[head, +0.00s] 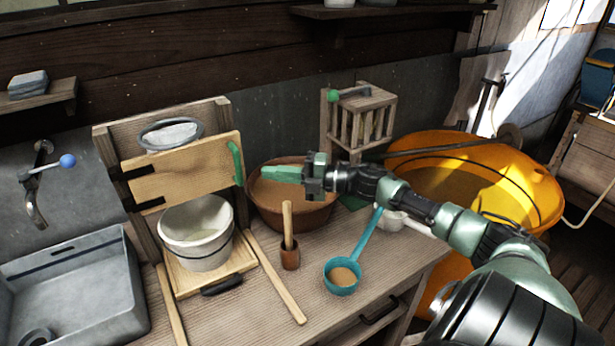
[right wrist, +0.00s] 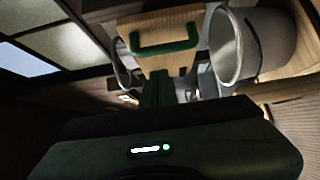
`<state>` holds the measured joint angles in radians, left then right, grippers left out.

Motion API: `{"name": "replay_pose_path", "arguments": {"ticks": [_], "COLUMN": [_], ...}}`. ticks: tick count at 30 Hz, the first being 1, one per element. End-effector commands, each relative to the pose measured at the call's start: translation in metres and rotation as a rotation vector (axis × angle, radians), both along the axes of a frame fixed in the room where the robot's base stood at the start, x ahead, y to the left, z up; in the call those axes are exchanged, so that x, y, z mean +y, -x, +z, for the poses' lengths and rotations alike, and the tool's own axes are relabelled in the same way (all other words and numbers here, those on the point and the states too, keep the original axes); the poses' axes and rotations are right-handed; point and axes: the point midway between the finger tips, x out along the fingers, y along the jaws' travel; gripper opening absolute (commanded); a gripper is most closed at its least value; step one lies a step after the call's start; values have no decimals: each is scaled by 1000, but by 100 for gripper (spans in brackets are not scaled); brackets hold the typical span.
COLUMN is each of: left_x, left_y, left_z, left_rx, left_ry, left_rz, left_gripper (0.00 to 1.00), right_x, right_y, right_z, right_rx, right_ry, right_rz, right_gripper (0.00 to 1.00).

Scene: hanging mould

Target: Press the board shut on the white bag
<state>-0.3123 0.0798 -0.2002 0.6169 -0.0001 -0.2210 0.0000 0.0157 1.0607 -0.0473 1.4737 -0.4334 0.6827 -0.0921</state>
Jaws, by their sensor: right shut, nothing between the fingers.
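The board (head: 180,175) is light wood with dark hinges on its left side and a green handle (head: 236,163) on its right edge. The white bag (head: 172,133) sits in a dark round rim just behind the board's top edge; its lower part is hidden by the board. My right gripper (head: 270,174) is shut and empty, over the brown bowl, a short way right of the handle. In the right wrist view, the gripper's fingers (right wrist: 157,88) point at the board (right wrist: 178,62) and its green handle (right wrist: 166,48), apart from them. My left gripper is out of view.
A white bucket (head: 197,238) stands under the board on a wooden tray. A brown bowl (head: 312,214) lies below my right gripper. A wooden cup (head: 290,258), a teal ladle (head: 341,288) and a slatted crate (head: 365,118) are nearby. A grey sink (head: 85,300) is at left.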

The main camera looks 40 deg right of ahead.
Motion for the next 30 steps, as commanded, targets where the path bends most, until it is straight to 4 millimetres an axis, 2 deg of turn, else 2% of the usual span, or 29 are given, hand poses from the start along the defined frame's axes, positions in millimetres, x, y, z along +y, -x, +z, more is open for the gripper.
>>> {"name": "replay_pose_path", "arguments": {"ticks": [10,15,20,30], "left_x": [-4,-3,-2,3], "left_y": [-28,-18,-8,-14], "left_z": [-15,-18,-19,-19], "left_rx": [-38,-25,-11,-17], "left_ry": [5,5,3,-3], "left_rz": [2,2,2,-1], "left_gripper": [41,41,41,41], "right_x": [-35,-47,-51,-52], "right_y": [37,50,54,54], "right_z": [-3,-1,0,1], "right_rx": [4,2,0,0], "right_ry": [2,0,0,0], "right_rz": [-1,-1,-1,-1], "right_gripper": [0,0,0,0]}}
